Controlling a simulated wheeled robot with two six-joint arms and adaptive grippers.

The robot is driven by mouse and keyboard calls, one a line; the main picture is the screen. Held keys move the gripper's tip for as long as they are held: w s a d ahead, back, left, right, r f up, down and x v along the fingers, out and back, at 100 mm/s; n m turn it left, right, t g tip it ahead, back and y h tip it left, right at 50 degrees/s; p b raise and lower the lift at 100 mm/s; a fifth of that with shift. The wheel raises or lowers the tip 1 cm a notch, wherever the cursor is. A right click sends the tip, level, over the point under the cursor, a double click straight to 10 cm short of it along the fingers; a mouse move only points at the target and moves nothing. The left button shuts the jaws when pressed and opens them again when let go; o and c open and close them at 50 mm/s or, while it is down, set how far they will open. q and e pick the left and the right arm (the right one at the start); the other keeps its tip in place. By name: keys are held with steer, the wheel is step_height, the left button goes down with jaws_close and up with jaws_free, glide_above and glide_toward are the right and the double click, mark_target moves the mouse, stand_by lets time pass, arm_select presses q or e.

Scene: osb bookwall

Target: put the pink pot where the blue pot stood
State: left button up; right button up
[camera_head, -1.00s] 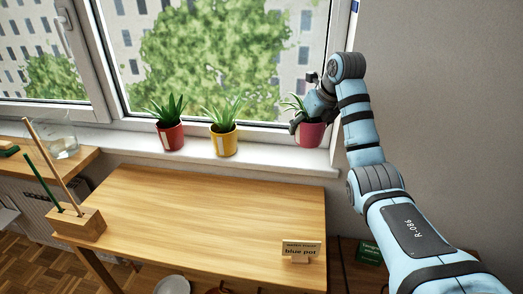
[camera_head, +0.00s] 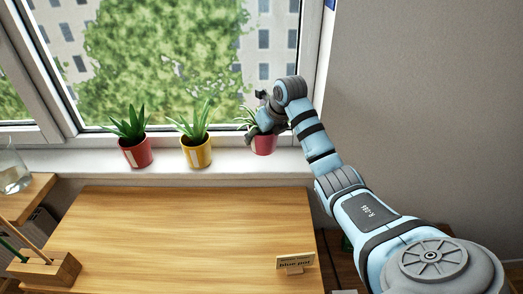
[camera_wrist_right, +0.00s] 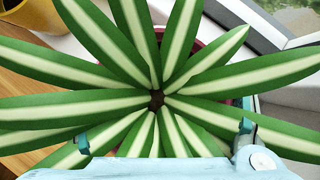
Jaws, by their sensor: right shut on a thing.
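The pink pot (camera_head: 265,146), with a green and white striped plant, is at the right of the windowsill in the head view. My right gripper (camera_head: 262,124) is shut on it from above. In the right wrist view the striped leaves (camera_wrist_right: 155,100) fill the picture and hide most of the pot; the two fingertips (camera_wrist_right: 165,135) show on either side. I cannot tell whether the pot touches the sill. No blue pot is in view. A card (camera_head: 295,262) reading "blue pot" stands on the wooden table. My left gripper is not in view.
A yellow pot (camera_head: 197,154) and a red pot (camera_head: 135,154) with plants stand on the white sill (camera_head: 90,160) to the left. The wooden table (camera_head: 180,235) is mostly bare. A wooden block with sticks (camera_head: 45,270) stands at its left. A grey wall is at right.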

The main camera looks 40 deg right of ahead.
steer(key=x, duration=0.4)
steer(key=s+x, duration=0.1)
steer(key=x, duration=0.1)
steer(key=shift+w+a+f, duration=0.1)
steer(key=shift+f, duration=0.3)
steer(key=shift+s+r, duration=0.1)
steer(key=shift+s, duration=0.45)
steer(key=o, duration=1.6)
steer(key=shift+w, duration=0.2)
steer(key=shift+c, duration=0.2)
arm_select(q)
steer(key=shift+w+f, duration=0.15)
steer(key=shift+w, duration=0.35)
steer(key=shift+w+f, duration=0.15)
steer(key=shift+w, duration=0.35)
